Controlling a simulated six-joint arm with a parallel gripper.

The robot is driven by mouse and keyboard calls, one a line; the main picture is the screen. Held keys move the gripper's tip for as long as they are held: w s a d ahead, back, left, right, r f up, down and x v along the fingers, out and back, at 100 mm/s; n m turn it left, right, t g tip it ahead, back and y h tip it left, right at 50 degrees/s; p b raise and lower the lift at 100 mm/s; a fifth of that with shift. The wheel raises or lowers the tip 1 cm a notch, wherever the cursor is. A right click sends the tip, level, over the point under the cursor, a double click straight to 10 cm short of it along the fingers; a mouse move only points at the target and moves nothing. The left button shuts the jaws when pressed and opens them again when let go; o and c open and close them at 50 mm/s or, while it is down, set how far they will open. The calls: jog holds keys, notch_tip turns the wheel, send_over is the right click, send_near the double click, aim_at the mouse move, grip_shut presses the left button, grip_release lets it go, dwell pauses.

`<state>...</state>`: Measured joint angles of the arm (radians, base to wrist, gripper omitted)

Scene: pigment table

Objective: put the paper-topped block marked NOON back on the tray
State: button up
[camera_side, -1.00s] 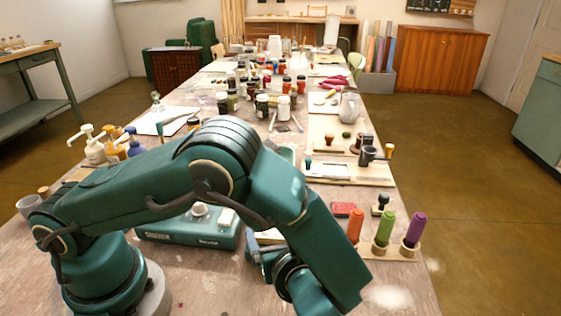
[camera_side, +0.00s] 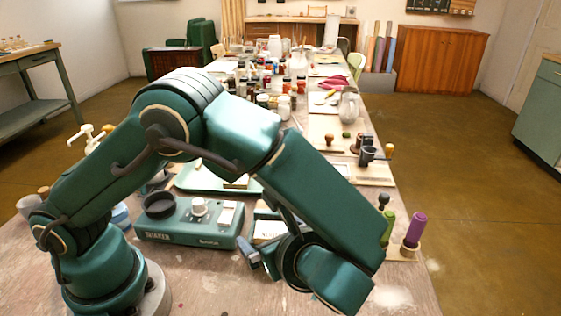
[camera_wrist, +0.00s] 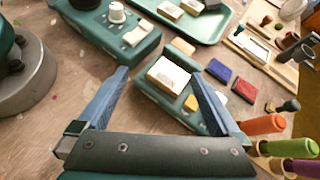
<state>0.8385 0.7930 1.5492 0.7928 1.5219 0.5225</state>
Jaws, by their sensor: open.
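A paper-topped block (camera_wrist: 168,74) lies on a teal box-like stand (camera_wrist: 197,112) in the wrist view; its marking is too small to read. My gripper (camera_wrist: 160,76) is open, its two blue fingers either side of the block with gaps; I cannot tell their height over it. The green tray (camera_wrist: 207,28) is at the top of the wrist view, with at least two pale-topped blocks (camera_wrist: 170,10) on it. In the side view the tray (camera_side: 187,182) lies behind the dial device, partly hidden by my arm. My gripper (camera_side: 254,258) is low near the stand there.
A teal device with a white knob (camera_wrist: 117,13) stands left of the stand. Blue (camera_wrist: 218,70) and red (camera_wrist: 244,90) pads, an orange-handled tool (camera_wrist: 262,124) and a purple-handled tool (camera_wrist: 295,148) are at the right. Bare tabletop (camera_wrist: 70,80) shows at left.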

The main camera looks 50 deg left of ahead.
jog(key=s+a+r+n+t+h, duration=0.1)
jog(key=s+r+n+h, duration=0.3)
jog(key=n, duration=0.5)
jog(key=s+a+r+n+t+h, duration=0.1)
jog(key=r+n+h, duration=0.4)
jog(key=n, duration=0.5)
jog(key=s+a+h, duration=0.1)
jog(key=s+h, duration=0.1)
jog(key=shift+s+a+r+n, duration=0.15)
jog(key=shift+s+a+n, duration=0.15)
jog(key=shift+s+a, duration=0.1)
